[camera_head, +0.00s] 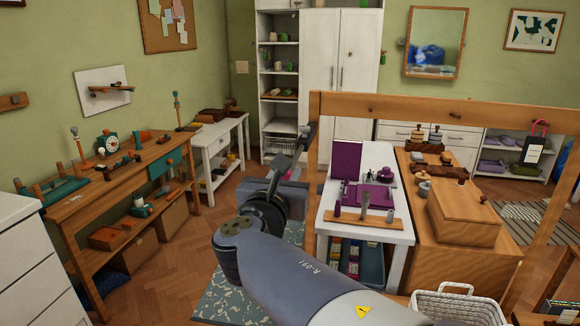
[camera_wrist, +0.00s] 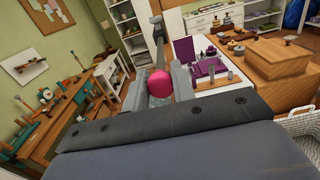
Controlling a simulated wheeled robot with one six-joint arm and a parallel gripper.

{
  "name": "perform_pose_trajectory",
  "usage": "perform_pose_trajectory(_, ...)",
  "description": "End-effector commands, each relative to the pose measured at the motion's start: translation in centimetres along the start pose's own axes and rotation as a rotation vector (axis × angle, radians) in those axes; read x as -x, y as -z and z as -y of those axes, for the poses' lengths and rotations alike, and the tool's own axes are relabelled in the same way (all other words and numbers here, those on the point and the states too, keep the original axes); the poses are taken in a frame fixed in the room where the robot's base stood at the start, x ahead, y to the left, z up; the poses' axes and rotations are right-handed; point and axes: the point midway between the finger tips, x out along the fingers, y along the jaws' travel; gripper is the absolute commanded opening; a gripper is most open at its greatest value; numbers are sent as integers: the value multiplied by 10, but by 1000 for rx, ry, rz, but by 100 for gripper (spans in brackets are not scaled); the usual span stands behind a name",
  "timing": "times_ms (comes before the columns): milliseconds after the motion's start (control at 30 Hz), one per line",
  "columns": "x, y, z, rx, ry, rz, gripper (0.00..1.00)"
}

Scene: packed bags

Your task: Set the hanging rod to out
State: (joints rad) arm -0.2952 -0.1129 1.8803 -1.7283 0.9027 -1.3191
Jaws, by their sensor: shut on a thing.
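The hanging rod (camera_wrist: 158,42) is a dark grey bar that runs away from my gripper (camera_wrist: 160,84) in the wrist view. A round pink knob (camera_wrist: 160,85) at its near end sits between my two grey fingers, which are shut on it. In the head view my gripper (camera_head: 285,170) is beside the left post of a wooden frame (camera_head: 430,108). The far end of the rod seems to meet that post; the exact joint is too small to tell. The pink knob is hidden in the head view.
A white table (camera_head: 330,232) with purple items and a wooden counter (camera_head: 408,262) with a lidded wooden box (camera_head: 465,212) stand to the right, beyond the frame. A workbench (camera_head: 75,212) stands at left. A white basket (camera_head: 455,305) is at the front right. Open floor lies left of my arm.

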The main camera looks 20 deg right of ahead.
Motion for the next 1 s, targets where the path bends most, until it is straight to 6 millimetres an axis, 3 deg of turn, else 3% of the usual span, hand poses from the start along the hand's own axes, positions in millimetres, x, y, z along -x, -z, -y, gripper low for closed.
perform_pose_trajectory(300, 1, -1, 0, 1, 0, 1, 0)
perform_pose_trajectory(333, 1, -1, 0, 1, 0, 1, 26)
perform_pose_trajectory(500, 1, 0, 0, 0, 0, 1, 40)
perform_pose_trajectory(833, 4, 0, 0, 0, 0, 1, 41)
perform_pose_trajectory(1000, 21, 0, -1, -2, -3, 2, 41)
